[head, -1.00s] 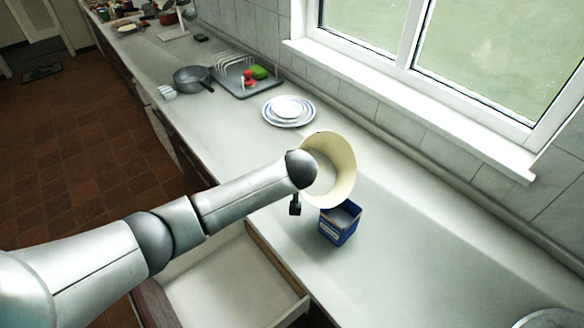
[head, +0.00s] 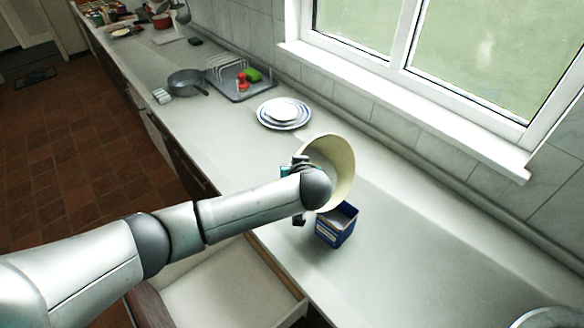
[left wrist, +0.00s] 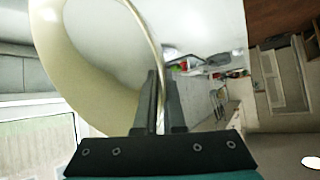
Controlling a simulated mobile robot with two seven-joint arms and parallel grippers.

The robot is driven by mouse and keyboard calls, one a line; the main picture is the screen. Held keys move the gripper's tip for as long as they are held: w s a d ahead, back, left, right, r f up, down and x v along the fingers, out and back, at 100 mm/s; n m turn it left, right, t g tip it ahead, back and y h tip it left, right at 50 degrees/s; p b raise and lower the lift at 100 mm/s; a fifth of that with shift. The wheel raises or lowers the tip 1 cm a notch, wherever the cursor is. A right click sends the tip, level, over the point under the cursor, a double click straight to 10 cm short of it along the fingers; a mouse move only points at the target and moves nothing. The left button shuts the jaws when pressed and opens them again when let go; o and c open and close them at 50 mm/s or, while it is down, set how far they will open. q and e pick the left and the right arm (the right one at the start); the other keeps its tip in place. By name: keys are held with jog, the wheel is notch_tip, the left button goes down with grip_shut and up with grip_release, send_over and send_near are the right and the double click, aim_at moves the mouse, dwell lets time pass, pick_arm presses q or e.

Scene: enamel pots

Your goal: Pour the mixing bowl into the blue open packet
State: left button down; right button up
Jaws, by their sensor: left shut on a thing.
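The cream mixing bowl (head: 344,167) is tipped on its side above the counter, just over and behind the blue open packet (head: 335,228). The packet stands upright on the counter with its top open and something greyish inside. My left gripper (head: 301,165) is shut on the bowl's rim; my wrist partly hides it in the head view. In the left wrist view the rim of the bowl (left wrist: 85,75) runs between the two fingers (left wrist: 162,100). I cannot make out any contents in the bowl, nor any stream falling from it. My right gripper is not in view.
An open drawer (head: 225,290) juts out below the counter. Stacked plates (head: 284,112), a dark pan (head: 186,82) and a grey rack tray (head: 240,85) stand farther back. A metal rim (head: 545,318) shows at the lower right.

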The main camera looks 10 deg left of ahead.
pick_arm(q)
jog(key=shift+s+d+r+m+t+y+b, duration=0.15)
jog(key=shift+s+d+r+t+y, duration=0.15)
jog(key=shift+d+r+t+y, duration=0.15)
jog(key=shift+s+d+r+m+t+y+b, duration=0.15)
jog(key=shift+s+d+r+t+y, duration=0.15)
jog(key=shift+d+r, duration=0.25)
jog(key=s+d+t+b, duration=0.1)
jog(key=s+d+r+y, duration=0.1)
jog(key=s+d+m+t+y+b, duration=0.1)
jog(key=d, duration=0.1)
jog(key=shift+s+r+t+b, duration=0.1)
jog(key=shift+r+t+b, duration=0.2)
jog(key=shift+r+t, duration=0.1)
dwell(1.4)
jog(key=g+h+p, duration=0.1)
jog(key=g+p, duration=0.1)
jog(key=p, duration=0.1)
jog(key=r+n+g+h+p, duration=0.1)
jog(key=p, duration=0.2)
jog(key=shift+r+g+h+p, duration=0.15)
jog(key=shift+g+h+p, duration=0.2)
jog(key=shift+p, duration=0.05)
